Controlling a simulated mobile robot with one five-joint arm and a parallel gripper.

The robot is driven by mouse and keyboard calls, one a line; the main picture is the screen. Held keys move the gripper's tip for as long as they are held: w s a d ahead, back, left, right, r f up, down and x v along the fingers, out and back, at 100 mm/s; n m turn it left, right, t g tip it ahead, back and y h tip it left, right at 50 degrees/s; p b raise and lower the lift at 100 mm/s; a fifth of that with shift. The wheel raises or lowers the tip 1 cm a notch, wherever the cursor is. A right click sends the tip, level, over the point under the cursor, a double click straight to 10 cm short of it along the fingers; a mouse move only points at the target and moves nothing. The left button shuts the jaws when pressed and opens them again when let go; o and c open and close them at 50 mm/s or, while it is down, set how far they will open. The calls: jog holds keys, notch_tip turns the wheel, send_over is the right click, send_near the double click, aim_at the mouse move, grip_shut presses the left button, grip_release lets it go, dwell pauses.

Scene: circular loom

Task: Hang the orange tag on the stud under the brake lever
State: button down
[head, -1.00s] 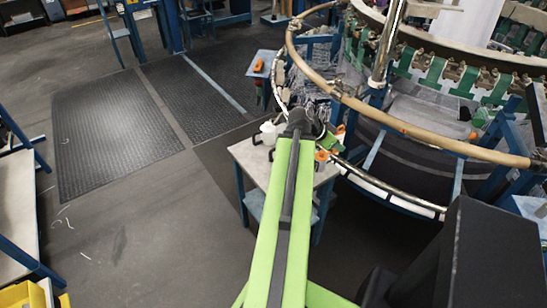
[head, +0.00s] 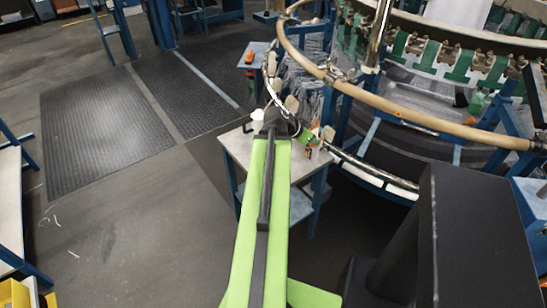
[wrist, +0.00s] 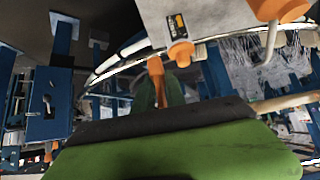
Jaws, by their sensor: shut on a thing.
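My gripper (head: 316,142) is at the far end of my green arm, above the right side of a small grey table, and looks small there. It is shut on a small orange piece that I take for the orange tag; its outline is unclear. In the wrist view an orange piece (wrist: 157,78) hangs in the middle, in front of something dark green. A grey panel with a dark label (wrist: 177,26) and an orange knob (wrist: 180,52) is above it. I cannot make out the brake lever or its stud for certain.
The small table (head: 238,147) carries a white container (head: 257,117). The loom's tan ring rail (head: 400,112) curves past on the right, close to my gripper. An orange object (head: 250,57) lies on a blue stand behind. Dark floor mats (head: 105,125) on the left are clear.

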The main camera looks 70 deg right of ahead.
jog(key=shift+s+d+f, duration=0.1)
jog(key=shift+s+f, duration=0.15)
jog(key=shift+f, duration=0.25)
jog(key=shift+s+d+f, duration=0.1)
jog(key=shift+s+f, duration=0.1)
jog(key=shift+f, duration=0.25)
jog(key=shift+r, duration=0.1)
jog(key=b, duration=0.7)
send_over(292, 155)
jog(key=w+a, duration=0.2)
jog(key=a, duration=0.1)
jog(key=f, duration=0.7)
jog(key=shift+s+d, duration=0.2)
jog(key=shift+s, duration=0.05)
jog(key=shift+w, duration=0.25)
notch_tip(292, 155, down, 4)
jog(key=b, duration=0.4)
jog(key=shift+f, duration=0.1)
jog(key=shift+r, duration=0.2)
jog(key=shift+f, duration=0.15)
jog(key=c, duration=1.4)
grip_release()
